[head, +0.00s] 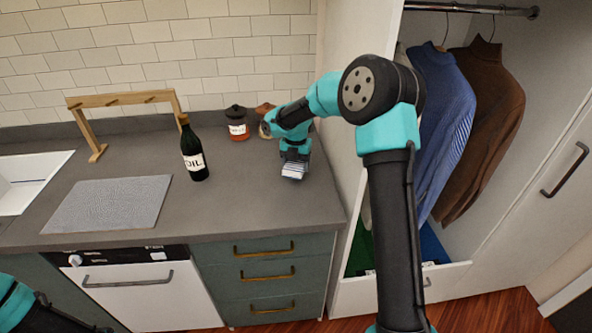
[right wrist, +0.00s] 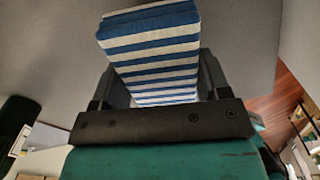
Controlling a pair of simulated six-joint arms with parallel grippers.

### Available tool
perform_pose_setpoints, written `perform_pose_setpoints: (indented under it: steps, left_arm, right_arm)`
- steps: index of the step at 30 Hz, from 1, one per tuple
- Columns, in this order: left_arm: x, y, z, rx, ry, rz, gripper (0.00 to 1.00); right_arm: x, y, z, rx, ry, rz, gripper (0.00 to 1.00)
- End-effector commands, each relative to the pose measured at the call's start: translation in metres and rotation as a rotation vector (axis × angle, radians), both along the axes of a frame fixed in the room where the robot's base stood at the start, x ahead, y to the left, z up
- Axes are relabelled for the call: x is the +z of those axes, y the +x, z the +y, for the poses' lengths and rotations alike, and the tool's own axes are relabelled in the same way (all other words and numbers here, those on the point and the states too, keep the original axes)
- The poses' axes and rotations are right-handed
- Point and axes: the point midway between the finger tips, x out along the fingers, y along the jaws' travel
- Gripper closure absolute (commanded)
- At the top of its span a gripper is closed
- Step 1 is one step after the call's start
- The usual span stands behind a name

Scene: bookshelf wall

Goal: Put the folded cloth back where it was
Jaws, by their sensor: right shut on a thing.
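The folded cloth (right wrist: 152,48) has blue and white stripes. In the right wrist view it sits between the two fingers of my right gripper (right wrist: 152,88), which is shut on it. In the head view the cloth (head: 292,171) shows small below my right gripper (head: 294,160), over the right part of the grey counter (head: 240,205). I cannot tell whether the cloth touches the counter. My left arm shows only at the bottom left corner of the head view, and its gripper is not seen.
A grey mat (head: 108,203) lies on the counter's left part, beside a sink (head: 22,182). A dark oil bottle (head: 193,152), a wooden rack (head: 88,130) and a jar with a red-brown body (head: 238,128) stand farther back. An open wardrobe with hanging sweaters (head: 446,130) is at right.

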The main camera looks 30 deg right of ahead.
Motion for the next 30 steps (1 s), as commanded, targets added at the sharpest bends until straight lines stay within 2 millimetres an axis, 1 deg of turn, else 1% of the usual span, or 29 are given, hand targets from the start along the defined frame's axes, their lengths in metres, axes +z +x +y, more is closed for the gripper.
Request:
perform_pose_setpoints:
  steps: [11,14,18,21,24,30]
  left_arm:
    - [0.0,0.0,0.0,0.0,0.0,0.0,0.0]
    - [0.0,0.0,0.0,0.0,0.0,0.0,0.0]
    - [0.0,0.0,0.0,0.0,0.0,0.0,0.0]
    - [0.0,0.0,0.0,0.0,0.0,0.0,0.0]
    - [0.0,0.0,0.0,0.0,0.0,0.0,0.0]
    - [0.0,0.0,0.0,0.0,0.0,0.0,0.0]
  right_arm:
    - [0.0,0.003,-0.002,0.0,0.0,0.0,0.53]
    - [-0.001,0.009,-0.006,0.0,0.0,0.0,0.53]
    - [-0.022,0.007,-0.004,0.0,0.001,0.004,0.53]
    - [-0.033,0.007,-0.005,0.0,0.0,0.001,0.53]
    - [-0.036,0.008,-0.005,0.001,-0.001,0.001,0.53]
    - [-0.036,0.008,-0.005,0.0,0.0,0.0,0.53]
